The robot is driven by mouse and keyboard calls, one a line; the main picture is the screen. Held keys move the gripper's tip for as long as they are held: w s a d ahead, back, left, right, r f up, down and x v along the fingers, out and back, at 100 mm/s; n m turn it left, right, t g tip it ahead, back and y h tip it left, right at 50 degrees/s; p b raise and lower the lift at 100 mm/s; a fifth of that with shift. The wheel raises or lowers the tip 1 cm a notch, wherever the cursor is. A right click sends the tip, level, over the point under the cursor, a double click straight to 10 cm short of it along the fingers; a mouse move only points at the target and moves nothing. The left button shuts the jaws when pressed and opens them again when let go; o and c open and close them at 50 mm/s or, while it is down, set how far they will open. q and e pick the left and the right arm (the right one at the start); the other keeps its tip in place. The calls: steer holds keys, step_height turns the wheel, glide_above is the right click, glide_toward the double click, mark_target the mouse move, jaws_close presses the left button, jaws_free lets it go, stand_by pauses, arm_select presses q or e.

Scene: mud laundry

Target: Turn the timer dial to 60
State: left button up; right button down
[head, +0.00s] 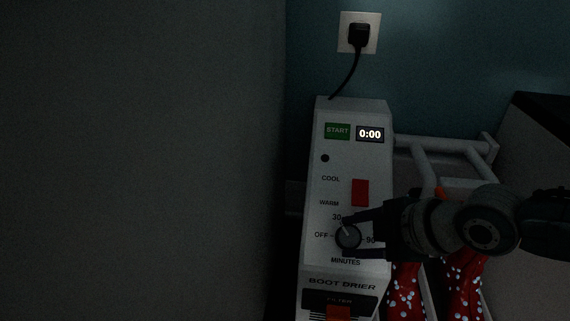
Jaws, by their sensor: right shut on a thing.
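The timer dial (348,238) is a round dark knob low on the front of the white boot drier (318,190). Its pale pointer line tilts up and slightly left, toward the 30 mark. OFF shows at the dial's left and 90 at its right; the 60 mark is hidden behind my upper finger. My right gripper (350,237) comes in from the right and is shut on the dial, one finger above it and one below. The display (370,134) reads 0:00. My left gripper is not in view.
The drier has a green START button (337,131) and a red COOL/WARM switch (360,193). Red spotted boots (465,285) and pale rack tubes (435,143) are at the right. A plug sits in the wall outlet (346,19). A large dark surface fills the left.

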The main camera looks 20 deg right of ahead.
steer(key=m+t+p, duration=0.1)
steer(key=m, duration=0.2)
steer(key=shift+s+a+f+m+t+h+p, duration=0.1)
steer(key=shift+s+m+t+h+p, duration=0.1)
steer(key=shift+m+t+h+p, duration=0.2)
steer(key=m+t+h, duration=0.1)
steer(key=m, duration=0.1)
steer(key=shift+a+f+m, duration=0.1)
steer(key=shift+m, duration=0.3)
steer(key=m+h, duration=0.1)
steer(key=m, duration=0.1)
steer(key=m+t, duration=0.1)
steer(key=shift+s+a+f+m+h, duration=0.1)
steer(key=shift+f+m+h, duration=0.05)
steer(key=shift+m+h, duration=0.25)
steer(key=shift+a+m+t+h, duration=0.1)
steer(key=shift+m+t+h, duration=0.2)
steer(key=shift+m+h, duration=1.1)
steer(key=shift+m, duration=0.6)
steer(key=c, duration=0.6)
jaws_free()
steer(key=shift+c, duration=0.2)
steer(key=o, duration=0.4)
steer(key=shift+c, duration=0.2)
